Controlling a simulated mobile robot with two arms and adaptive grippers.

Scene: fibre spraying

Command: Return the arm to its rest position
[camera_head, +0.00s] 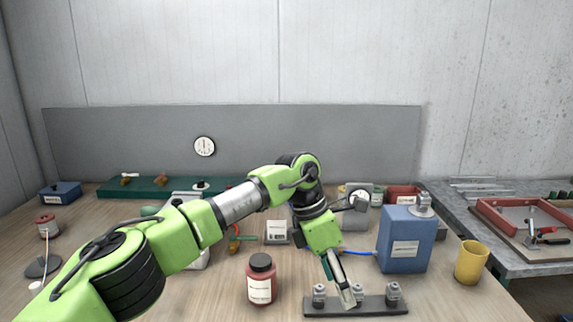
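My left arm comes in from the lower left and reaches across the table. My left gripper (345,293) points down over a dark rack (372,306) at the front of the table. Its fingers overlap the middle of the rack, beside a small grey metal fitting (357,292) there. Whether the fingers are open, or touch that fitting, I cannot tell. Similar grey fittings stand at the rack's left end (319,294) and right end (393,292). My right gripper is not in view.
A brown bottle (261,281) stands left of the rack. A blue box (404,240) and a yellow cup (471,262) stand to the right. A white-labelled box (277,232) and a dial gauge (358,196) are behind. A red tray (490,220) lies on the right-hand bench.

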